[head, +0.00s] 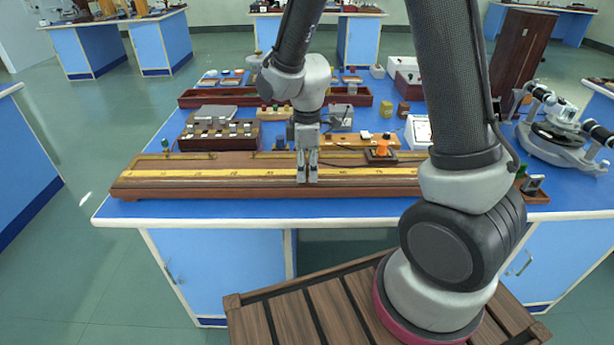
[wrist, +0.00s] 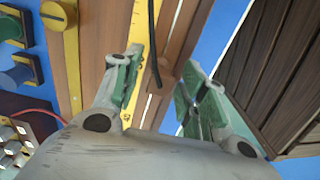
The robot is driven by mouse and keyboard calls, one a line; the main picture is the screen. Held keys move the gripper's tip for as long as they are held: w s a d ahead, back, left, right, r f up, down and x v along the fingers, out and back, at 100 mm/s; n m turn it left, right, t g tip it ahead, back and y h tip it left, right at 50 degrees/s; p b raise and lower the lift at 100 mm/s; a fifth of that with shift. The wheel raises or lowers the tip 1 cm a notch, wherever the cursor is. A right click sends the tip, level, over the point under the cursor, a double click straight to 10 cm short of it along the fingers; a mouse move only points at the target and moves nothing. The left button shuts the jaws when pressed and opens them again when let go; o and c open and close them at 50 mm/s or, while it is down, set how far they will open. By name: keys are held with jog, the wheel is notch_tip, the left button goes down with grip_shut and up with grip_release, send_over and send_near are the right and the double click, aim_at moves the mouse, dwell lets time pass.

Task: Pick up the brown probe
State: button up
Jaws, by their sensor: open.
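My gripper (head: 307,180) points down just over the long wooden board with a yellow scale (head: 150,188), near the board's front edge. In the wrist view its two green-padded fingers (wrist: 155,90) are apart, with open space between them. A thin dark rod or cord (wrist: 153,45) shows in that gap, over the board. I cannot tell whether it is the brown probe or a lead to it. No brown probe stands out clearly in the head view, where the fingers cover that part of the board. Nothing is visibly gripped.
Behind the board stand a brown box with several switches (head: 219,132) and a dark block with an orange knob (head: 382,153). A long brown tray (head: 205,96) lies farther back. A spectrometer (head: 555,130) stands at the right. The blue tabletop (head: 190,208) is bare in front.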

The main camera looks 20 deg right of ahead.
grip_shut()
jog(key=shift+r, duration=0.15)
